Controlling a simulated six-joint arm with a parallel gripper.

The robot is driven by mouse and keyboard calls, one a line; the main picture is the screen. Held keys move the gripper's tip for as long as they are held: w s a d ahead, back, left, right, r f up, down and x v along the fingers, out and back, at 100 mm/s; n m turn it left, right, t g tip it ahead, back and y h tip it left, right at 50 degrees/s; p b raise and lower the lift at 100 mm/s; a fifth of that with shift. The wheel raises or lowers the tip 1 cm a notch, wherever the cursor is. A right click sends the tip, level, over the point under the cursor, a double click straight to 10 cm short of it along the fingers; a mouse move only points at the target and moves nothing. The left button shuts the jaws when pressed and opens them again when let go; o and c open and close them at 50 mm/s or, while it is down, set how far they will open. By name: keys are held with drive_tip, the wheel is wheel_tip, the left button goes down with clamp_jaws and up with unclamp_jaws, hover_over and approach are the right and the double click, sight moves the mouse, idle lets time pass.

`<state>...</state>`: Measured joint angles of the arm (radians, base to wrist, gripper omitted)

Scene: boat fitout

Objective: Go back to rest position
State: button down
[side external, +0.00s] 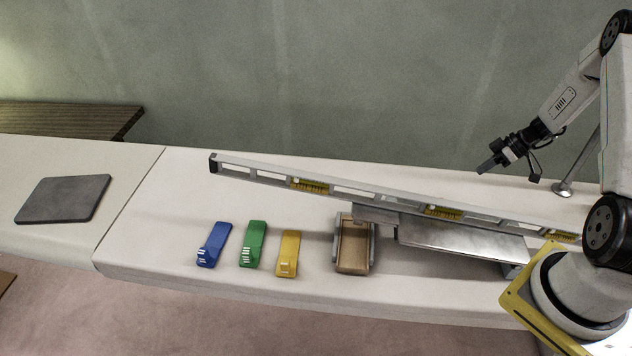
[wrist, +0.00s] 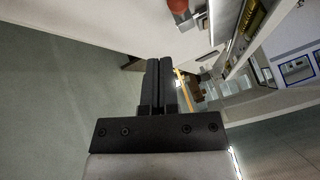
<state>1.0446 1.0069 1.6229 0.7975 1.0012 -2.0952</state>
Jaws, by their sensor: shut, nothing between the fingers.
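My gripper (side external: 487,166) is at the right in the side view, raised above the back part of the white bench (side external: 180,200). Its fingers point left and slightly down. In the wrist view the two dark fingers (wrist: 160,66) lie side by side, shut, with nothing between them. The gripper appears apart from everything around it.
A long spirit level (side external: 340,190) rests across a metal piece (side external: 460,240) near my base. A brown-lined tray (side external: 354,246) and yellow (side external: 288,254), green (side external: 253,243) and blue (side external: 214,243) blocks lie along the front. A grey plate (side external: 63,199) lies far left.

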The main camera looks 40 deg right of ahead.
idle(0.3)
drive_tip(key=s+a+r+m+h, duration=0.1)
drive_tip(key=a+r, duration=0.4)
drive_tip(key=a, duration=0.5)
drive_tip(key=s+a+r+m+g+h, duration=0.1)
drive_tip(key=a+r+m+h, duration=0.1)
drive_tip(key=a, duration=0.9)
drive_tip(key=a+r+m+g+h, duration=0.1)
drive_tip(key=a+r+m+h, duration=0.1)
drive_tip(key=a+r, duration=0.5)
drive_tip(key=a+h, duration=0.1)
drive_tip(key=a, duration=0.3)
drive_tip(key=shift+s+r+h, duration=0.3)
drive_tip(key=shift+s+r, duration=0.05)
drive_tip(key=shift+s, duration=0.05)
